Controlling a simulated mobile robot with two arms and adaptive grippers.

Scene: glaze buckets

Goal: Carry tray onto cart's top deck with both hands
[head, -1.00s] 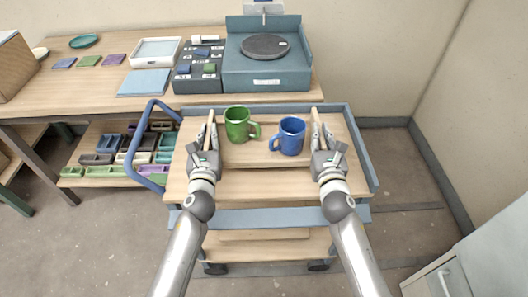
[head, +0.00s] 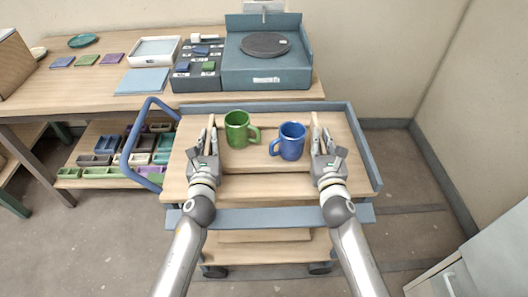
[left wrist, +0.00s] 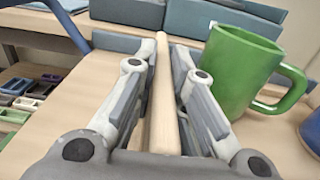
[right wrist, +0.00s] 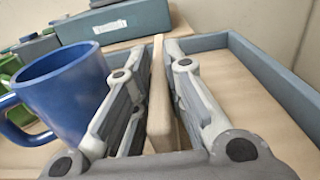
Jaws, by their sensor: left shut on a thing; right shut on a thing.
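The wooden tray (head: 262,166) is over the top deck of the cart (head: 182,178); whether it touches the deck is hard to tell. A green mug (head: 237,130) and a blue mug (head: 291,141) stand upright on it. My left gripper (head: 209,140) is shut on the tray's left side wall, which also shows in the left wrist view (left wrist: 164,105). My right gripper (head: 321,141) is shut on the right side wall, which also shows in the right wrist view (right wrist: 160,100). The green mug is close beside the left fingers, the blue mug beside the right fingers.
The cart has a raised blue rim (head: 362,145) and a blue handle (head: 135,140) at left. Behind it is a workbench (head: 75,93) with a turntable (head: 264,45) and a white tray (head: 155,51). Bins of colored pieces sit on a lower shelf.

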